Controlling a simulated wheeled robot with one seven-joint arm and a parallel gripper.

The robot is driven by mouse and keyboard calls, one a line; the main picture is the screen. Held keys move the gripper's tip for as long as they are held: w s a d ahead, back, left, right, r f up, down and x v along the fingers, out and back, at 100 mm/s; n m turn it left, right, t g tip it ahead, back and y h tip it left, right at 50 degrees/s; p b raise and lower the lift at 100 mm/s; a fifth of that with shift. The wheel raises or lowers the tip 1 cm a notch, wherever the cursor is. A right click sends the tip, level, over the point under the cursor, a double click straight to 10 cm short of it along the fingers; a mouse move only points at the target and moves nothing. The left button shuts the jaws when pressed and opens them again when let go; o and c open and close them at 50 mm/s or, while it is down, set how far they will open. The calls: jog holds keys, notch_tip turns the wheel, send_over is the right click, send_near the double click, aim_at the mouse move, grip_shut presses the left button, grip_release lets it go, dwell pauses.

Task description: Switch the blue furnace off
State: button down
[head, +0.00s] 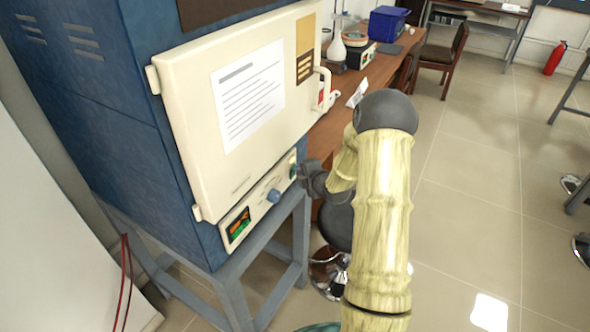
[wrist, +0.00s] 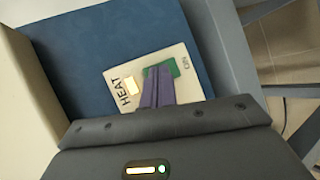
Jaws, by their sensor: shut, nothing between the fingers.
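The blue furnace (head: 90,110) stands on a grey-blue stand at left, its cream door (head: 245,95) shut. Its control strip (head: 258,204) below the door has a lit display (head: 238,225), a blue knob (head: 274,196) and a small green switch (head: 293,170) at the right end. In the wrist view a cream plate (wrist: 180,100) reads HEAT and ON, with a glowing lamp (wrist: 130,86) and the green switch (wrist: 170,67). My gripper (wrist: 157,70) is shut and empty, its purple fingers over the switch, partly hiding it. I cannot tell whether they touch it.
The furnace stand (head: 232,295) has open legs close to my arm. A stool (head: 335,225) stands beside it. A wooden bench (head: 375,75) behind holds a blue bin (head: 388,24) and lab items. The floor to the right is mostly clear.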

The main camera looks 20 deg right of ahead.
jog(key=shift+w+a, duration=0.1)
jog(key=shift+w, duration=0.05)
dwell(0.3)
jog(key=shift+s+d+f+b, duration=0.15)
jog(key=shift+s+d+b, duration=0.3)
jog(key=shift+s, duration=0.1)
jog(key=shift+s, duration=0.1)
jog(key=s+d, duration=0.1)
jog(key=s+d+b, duration=0.1)
jog(key=s+d, duration=0.1)
jog(key=s, duration=0.1)
jog(key=shift+f, duration=0.25)
dwell(0.4)
